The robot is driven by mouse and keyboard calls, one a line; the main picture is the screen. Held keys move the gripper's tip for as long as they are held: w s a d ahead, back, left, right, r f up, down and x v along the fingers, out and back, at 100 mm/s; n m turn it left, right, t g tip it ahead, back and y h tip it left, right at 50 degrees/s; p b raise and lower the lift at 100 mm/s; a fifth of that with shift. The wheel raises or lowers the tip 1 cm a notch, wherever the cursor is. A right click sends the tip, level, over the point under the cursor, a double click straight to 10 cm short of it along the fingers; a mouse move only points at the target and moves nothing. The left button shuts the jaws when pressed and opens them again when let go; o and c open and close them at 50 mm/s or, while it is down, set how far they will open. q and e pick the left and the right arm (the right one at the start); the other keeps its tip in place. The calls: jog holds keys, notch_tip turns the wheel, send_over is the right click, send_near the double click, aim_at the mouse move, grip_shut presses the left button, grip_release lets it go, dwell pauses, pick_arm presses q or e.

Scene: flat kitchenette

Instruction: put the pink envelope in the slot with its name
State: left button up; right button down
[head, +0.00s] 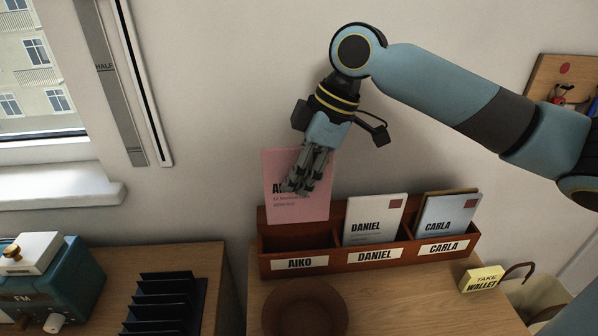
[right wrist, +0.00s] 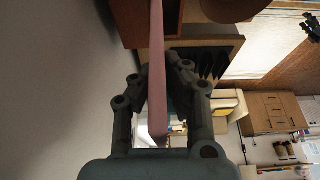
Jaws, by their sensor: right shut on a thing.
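The pink envelope (head: 285,205) is upright above the left compartment of the wooden letter rack (head: 365,262). Its printed name starts with "A"; the rest is hidden behind my fingers. My right gripper (head: 308,180) is shut on the envelope near its upper right part. In the right wrist view the envelope (right wrist: 157,75) shows edge-on between the fingers. The left compartment has the label AIKO (head: 300,263); the envelope's lower edge is at about the height of the rack's back wall, and I cannot tell whether it is inside. My left gripper is not in view.
A white DANIEL envelope (head: 374,218) stands in the middle compartment and a pale CARLA envelope (head: 447,216) in the right one. A brown bowl (head: 304,308) stands before the rack. A yellow "take wallet" note (head: 483,279) is at right, a black file rack (head: 163,300) at left.

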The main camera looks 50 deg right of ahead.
aim_at(292, 222)
notch_tip(292, 222, down, 3)
jog(key=b, duration=0.2)
jog(key=shift+f+b, duration=0.1)
jog(key=shift+b, duration=0.3)
jog(key=shift+f, duration=0.35)
notch_tip(292, 222, down, 3)
jog(key=shift+w+r+b, duration=0.1)
jog(key=shift+r+b, duration=0.1)
jog(key=shift+b, duration=0.75)
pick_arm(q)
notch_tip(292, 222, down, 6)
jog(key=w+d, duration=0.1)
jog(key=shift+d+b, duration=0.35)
pick_arm(e)
jog(key=shift+f, duration=0.7)
jog(key=c, duration=1.3)
grip_release()
jog(key=shift+c, duration=0.2)
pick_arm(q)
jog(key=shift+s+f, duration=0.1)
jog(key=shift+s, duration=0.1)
